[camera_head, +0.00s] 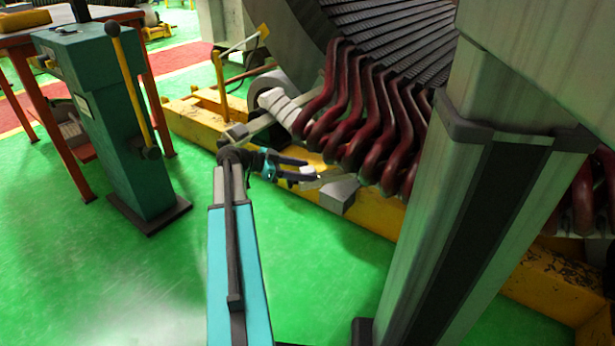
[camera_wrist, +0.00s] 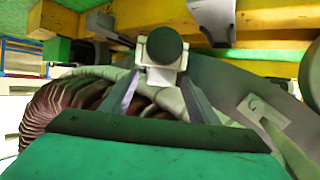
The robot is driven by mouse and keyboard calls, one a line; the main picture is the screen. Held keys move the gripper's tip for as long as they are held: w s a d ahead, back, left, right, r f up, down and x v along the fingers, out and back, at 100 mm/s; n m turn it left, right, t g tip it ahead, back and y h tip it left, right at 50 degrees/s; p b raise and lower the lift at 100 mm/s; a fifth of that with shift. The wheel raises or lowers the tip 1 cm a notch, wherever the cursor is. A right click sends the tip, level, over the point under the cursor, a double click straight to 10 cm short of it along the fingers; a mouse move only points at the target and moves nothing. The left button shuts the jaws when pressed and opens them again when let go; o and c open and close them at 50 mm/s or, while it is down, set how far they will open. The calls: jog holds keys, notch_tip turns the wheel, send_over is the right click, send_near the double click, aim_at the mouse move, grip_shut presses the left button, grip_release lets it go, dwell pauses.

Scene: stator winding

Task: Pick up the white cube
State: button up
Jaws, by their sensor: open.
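The white cube (camera_head: 307,170) shows as a small pale block at the fingertips of my gripper (camera_head: 303,170), close to the red coils. In the wrist view a pale block (camera_wrist: 161,77) sits between and just beyond the two finger ends of my gripper (camera_wrist: 163,92), with a dark round shape directly behind or above it. I take this block to be the cube. My gripper is open, with its fingers on either side of the block. I cannot tell whether either finger touches it.
Thick red coils (camera_head: 345,110) of the large stator hang beside my gripper. A yellow beam (camera_head: 380,205) runs below, with a grey block (camera_head: 339,195) near the gripper. A green post machine (camera_head: 115,130) stands at left. Green floor (camera_head: 150,265) is clear in front.

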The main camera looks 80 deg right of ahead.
aim_at(302, 170)
jog(key=shift+c, duration=0.5)
jog(key=c, duration=1.1)
jog(key=shift+o, duration=0.2)
jog(key=shift+r, duration=0.1)
jog(key=shift+r+p, duration=1.05)
jog(key=shift+r, duration=0.4)
jog(key=s+a+r+p, duration=0.1)
jog(key=s+a+p, duration=0.1)
jog(key=a, duration=0.4)
jog(key=s+a+r+p, duration=0.1)
jog(key=s+a+p, duration=0.1)
jog(key=a+p, duration=0.3)
jog(key=shift+s+a, duration=0.35)
jog(key=shift+a, duration=0.5)
jog(key=p, duration=0.3)
jog(key=shift+s+a+r, duration=0.1)
jog(key=shift+a+r, duration=0.05)
jog(key=shift+a, duration=0.15)
jog(key=a+p, duration=0.1)
jog(key=p, duration=0.4)
jog(key=shift+s, duration=0.2)
